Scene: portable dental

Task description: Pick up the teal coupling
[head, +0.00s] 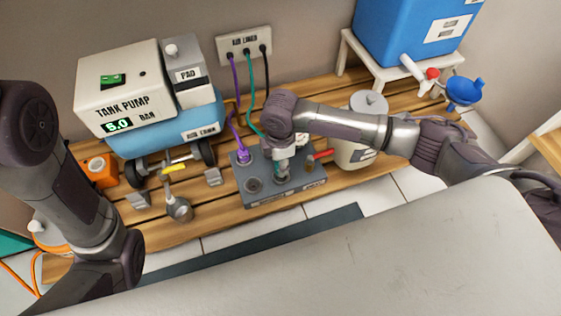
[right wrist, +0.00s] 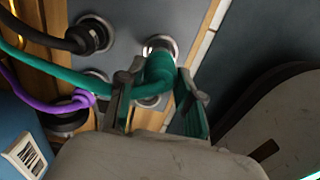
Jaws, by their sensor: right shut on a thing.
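The teal coupling (right wrist: 158,72) is between the two fingers of my right gripper (right wrist: 158,90) in the right wrist view, with its teal hose running off left. It is at a metal-ringed socket on the grey panel (right wrist: 127,22); whether it is seated or just above cannot be told. In the head view my right gripper (head: 282,172) points down at the front of the grey panel (head: 252,199) and mostly hides the coupling. My left arm comes in at the left, but its gripper is not in view.
A purple coupling (head: 243,156) stands in the panel left of my right gripper. A black coupling (right wrist: 92,36) is near it. The tank pump (head: 120,85) stands at the left. A white canister (head: 355,152) and red-handled lever (head: 320,156) are close on the right.

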